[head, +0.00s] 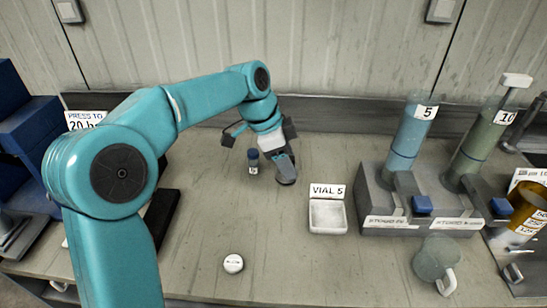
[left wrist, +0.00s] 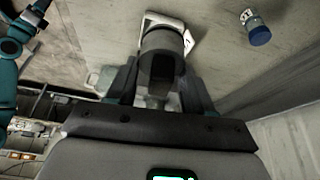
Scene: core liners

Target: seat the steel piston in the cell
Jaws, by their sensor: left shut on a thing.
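My left gripper (head: 284,160) is above the middle of the bench, behind the VIAL 5 tray. It is shut on a short dark grey cylinder, which looks like the steel piston (head: 286,174). In the left wrist view the piston (left wrist: 163,45) sits between the two fingers of my left gripper (left wrist: 158,82), its round side facing the camera. I cannot tell whether its lower end touches the bench. I cannot make out the cell in either view; my left arm covers part of the bench at the left. My right gripper is not in view.
A blue-capped vial (head: 253,162) stands close left of the gripper. The VIAL 5 tray (head: 327,230) and a white round cap (head: 233,263) lie nearer. A column stand (head: 375,218) is at right, blue equipment (head: 22,130) at left. The front middle of the bench is mostly clear.

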